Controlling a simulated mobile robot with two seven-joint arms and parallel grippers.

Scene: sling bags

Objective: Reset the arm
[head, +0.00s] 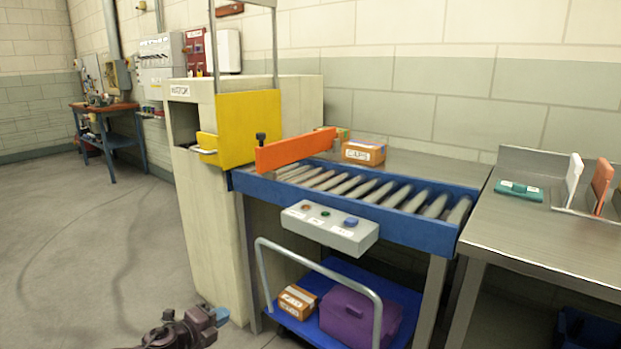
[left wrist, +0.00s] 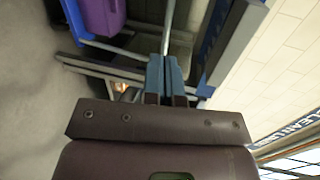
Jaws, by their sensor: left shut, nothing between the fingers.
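My left gripper (head: 221,315) is low at the bottom of the head view, over the floor in front of the beige machine. In the left wrist view, its two blue-grey fingers (left wrist: 167,75) are together with nothing between them. Beyond them are a blue cart and its purple bag or box (left wrist: 102,14). My right gripper is not in view.
A blue roller conveyor (head: 345,207) with an orange gate stands beside the beige machine (head: 210,230). Below is a blue cart with a metal handle (head: 320,262), a carton (head: 297,301) and a purple case (head: 358,318). A steel table (head: 540,235) is right. Floor at left is clear.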

